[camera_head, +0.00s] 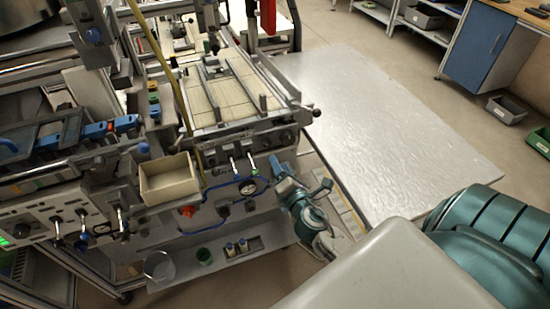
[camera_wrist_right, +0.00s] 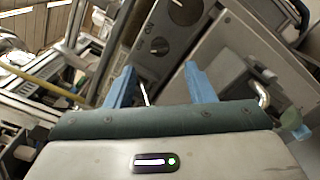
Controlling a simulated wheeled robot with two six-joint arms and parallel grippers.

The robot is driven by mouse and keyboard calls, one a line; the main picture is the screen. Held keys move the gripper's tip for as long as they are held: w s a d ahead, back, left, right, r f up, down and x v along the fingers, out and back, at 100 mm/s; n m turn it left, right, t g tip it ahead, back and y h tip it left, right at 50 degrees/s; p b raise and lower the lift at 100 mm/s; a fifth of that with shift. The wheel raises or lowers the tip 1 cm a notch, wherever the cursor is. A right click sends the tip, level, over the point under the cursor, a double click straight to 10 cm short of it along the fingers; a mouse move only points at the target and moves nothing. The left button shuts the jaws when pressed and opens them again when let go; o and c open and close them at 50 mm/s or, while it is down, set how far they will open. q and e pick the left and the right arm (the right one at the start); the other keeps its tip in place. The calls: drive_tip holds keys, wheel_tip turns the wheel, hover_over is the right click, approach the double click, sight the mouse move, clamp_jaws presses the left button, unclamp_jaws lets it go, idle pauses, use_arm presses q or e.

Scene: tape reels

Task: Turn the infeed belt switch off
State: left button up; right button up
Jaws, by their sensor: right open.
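My right gripper (camera_head: 281,168) is open beside the right end of the machine's front panel, its blue fingers pointing toward the machine. The right wrist view shows the fingers apart and empty (camera_wrist_right: 162,84). A thin metal lever (camera_wrist_right: 145,95) shows between the fingers, nearer the left one. In the head view, metal levers (camera_head: 234,166) stand on the front panel left of the gripper. No readable label shows which control is the infeed belt switch. My left gripper is out of view.
A cream bin (camera_head: 170,180) hangs at the machine's front, left of the levers. A round gauge (camera_head: 249,187) and blue hoses lie below them. A control box (camera_head: 45,222) with levers stands at far left. A large grey platform (camera_head: 390,125) lies to the right.

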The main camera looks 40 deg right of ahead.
drive_tip(key=shift+v, duration=1.2)
drive_tip(key=shift+d, duration=0.1)
